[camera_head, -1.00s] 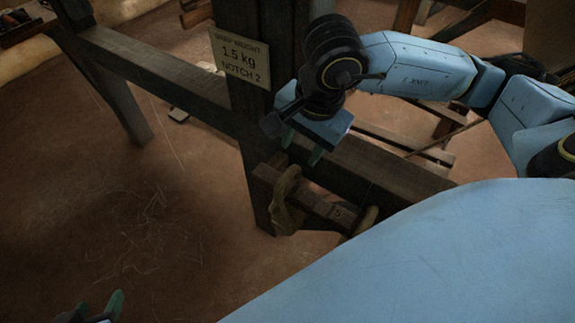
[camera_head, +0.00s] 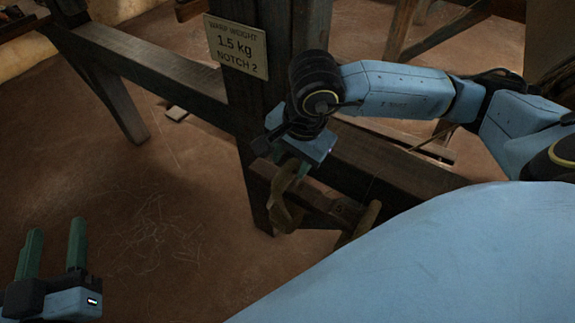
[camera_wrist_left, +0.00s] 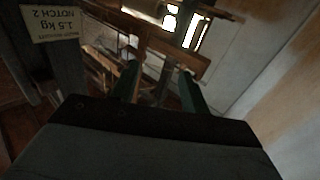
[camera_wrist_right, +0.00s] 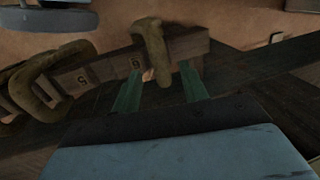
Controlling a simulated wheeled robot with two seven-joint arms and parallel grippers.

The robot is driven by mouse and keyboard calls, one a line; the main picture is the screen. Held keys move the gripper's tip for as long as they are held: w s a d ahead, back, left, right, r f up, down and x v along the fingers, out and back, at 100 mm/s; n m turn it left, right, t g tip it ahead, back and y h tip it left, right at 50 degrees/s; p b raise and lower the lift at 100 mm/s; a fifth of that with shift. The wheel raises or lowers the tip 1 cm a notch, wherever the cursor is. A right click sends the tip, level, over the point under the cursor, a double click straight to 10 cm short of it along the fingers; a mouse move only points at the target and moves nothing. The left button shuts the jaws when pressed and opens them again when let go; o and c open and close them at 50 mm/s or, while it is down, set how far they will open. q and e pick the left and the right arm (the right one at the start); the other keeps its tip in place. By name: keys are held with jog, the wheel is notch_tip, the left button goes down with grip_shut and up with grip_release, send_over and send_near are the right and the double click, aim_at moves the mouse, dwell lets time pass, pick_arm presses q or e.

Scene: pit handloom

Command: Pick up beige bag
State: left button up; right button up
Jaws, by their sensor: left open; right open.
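A beige bag (camera_head: 285,203) hangs by its loop over the dark wooden bar under the loom beam. In the right wrist view the bag (camera_wrist_right: 152,45) drapes over the bar, just beyond and between the fingertips. A second beige bag (camera_head: 362,221) hangs further right on the bar; it shows at the left in the right wrist view (camera_wrist_right: 48,72). My right gripper (camera_head: 290,168) points down, open, over the top of the first bag, and partly hides it. My left gripper (camera_head: 55,238) is open and empty at the lower left, away from the bags.
The wooden bar (camera_wrist_right: 108,68) carries numbered marks. A sign reading "WARP WEIGHT 1.5 kg NOTCH 2" (camera_head: 237,46) is on the loom post above it. The long loom beam (camera_head: 150,70) crosses behind. The earth floor (camera_head: 150,220) at the left is open.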

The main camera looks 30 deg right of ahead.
aim_at(288, 166)
jog(key=f, duration=0.1)
jog(key=f+b, duration=0.1)
jog(key=f, duration=0.1)
jog(key=shift+w+a, duration=0.1)
jog(key=shift+w, duration=0.25)
pick_arm(q)
notch_tip(288, 166, up, 6)
jog(key=s+t+h, duration=0.1)
jog(key=t, duration=0.3)
jog(key=shift+s+d+r+t+h, duration=0.25)
jog(key=shift+s+d+t+h, duration=0.05)
jog(key=shift+d, duration=0.05)
pick_arm(e)
jog(key=shift+w+f, duration=0.1)
jog(key=shift+f, duration=0.15)
grip_shut()
jog(key=shift+r, duration=0.1)
